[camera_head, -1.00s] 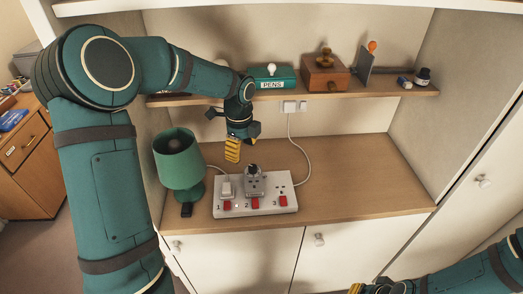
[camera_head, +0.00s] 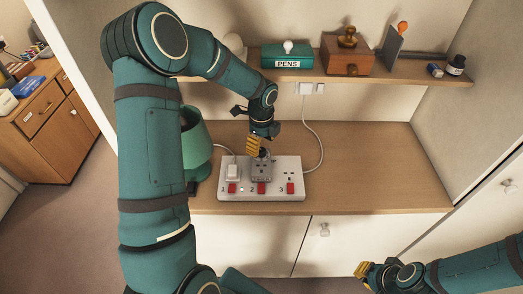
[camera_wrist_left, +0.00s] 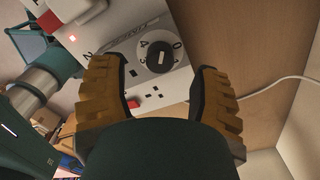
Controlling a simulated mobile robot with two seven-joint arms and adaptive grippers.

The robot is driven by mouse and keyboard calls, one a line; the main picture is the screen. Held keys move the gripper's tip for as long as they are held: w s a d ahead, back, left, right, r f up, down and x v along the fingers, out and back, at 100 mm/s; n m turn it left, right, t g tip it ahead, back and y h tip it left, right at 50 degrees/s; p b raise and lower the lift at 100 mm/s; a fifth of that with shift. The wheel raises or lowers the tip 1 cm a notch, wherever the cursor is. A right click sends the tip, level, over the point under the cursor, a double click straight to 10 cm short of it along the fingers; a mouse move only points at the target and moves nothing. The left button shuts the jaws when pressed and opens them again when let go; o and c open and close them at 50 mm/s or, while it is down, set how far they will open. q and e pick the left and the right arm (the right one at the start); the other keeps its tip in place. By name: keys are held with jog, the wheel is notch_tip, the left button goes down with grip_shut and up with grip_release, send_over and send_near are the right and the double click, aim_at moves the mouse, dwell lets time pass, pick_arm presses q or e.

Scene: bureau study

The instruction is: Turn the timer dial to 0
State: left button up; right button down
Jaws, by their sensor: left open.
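The timer is a grey plug-in block (camera_head: 261,172) with a dark dial, seated in the middle of a white power strip (camera_head: 215,193) on the wooden counter. The left wrist view shows its round black dial (camera_wrist_left: 158,56) with a pale mark across it and numbers around it, 0 and 4 among them. My left gripper (camera_head: 256,146) is just above the timer, with its yellow fingers open. In the left wrist view its fingers (camera_wrist_left: 160,80) stand apart on either side of the dial's line, and the dial turns up between their tips. I cannot tell whether they touch it. My right gripper (camera_head: 364,270) is low at the right, away from the strip.
A white plug (camera_head: 233,172) sits left of the timer; red switches line the strip's front. A green lamp (camera_head: 197,145) stands at the left, partly behind my arm. The shelf above holds a green pens box (camera_head: 287,58) and wooden box (camera_head: 346,58). The counter's right side is clear.

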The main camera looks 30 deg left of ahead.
aim_at(261, 150)
pick_arm(q)
jog(key=shift+f, duration=1.7)
grip_shut()
